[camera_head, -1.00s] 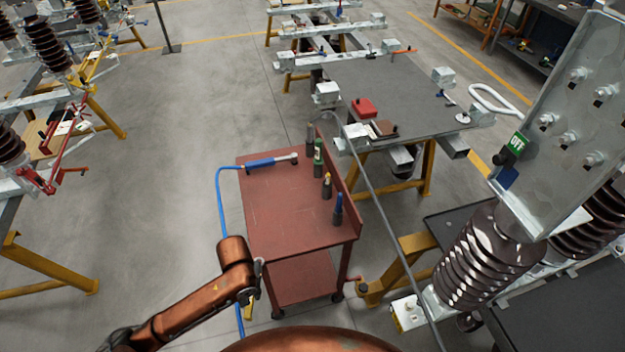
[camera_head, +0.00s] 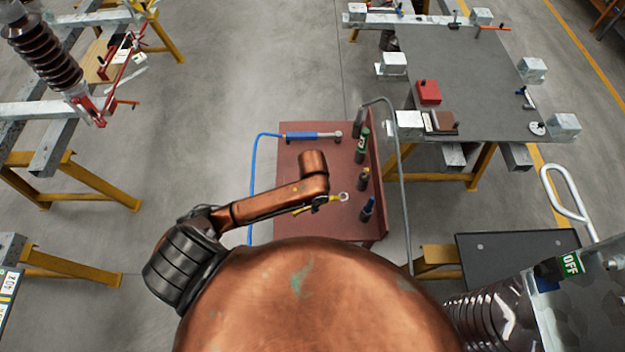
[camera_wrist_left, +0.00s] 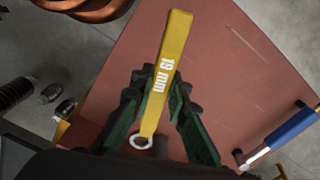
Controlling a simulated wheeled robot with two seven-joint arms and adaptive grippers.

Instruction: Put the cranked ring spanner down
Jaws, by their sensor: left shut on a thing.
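The cranked ring spanner is yellow, marked 19 mm, with a bright ring end; it shows in the left wrist view (camera_wrist_left: 169,62) and its ring shows in the head view (camera_head: 343,197). My left gripper (camera_wrist_left: 156,95) is shut on the spanner, a finger on each side of the yellow shank. In the head view my arm hides most of this gripper. The spanner is over the red-brown trolley top (camera_head: 340,158), towards its near side. I cannot tell whether it touches the top. My right gripper is not in view.
A blue-handled tool (camera_head: 305,136) with a blue hose lies at the trolley's far edge. Several dark bottle-like holders, one green (camera_head: 361,145), stand along its right edge by a raised lip. A grey workbench (camera_head: 465,85) stands beyond. The trolley's middle is largely clear.

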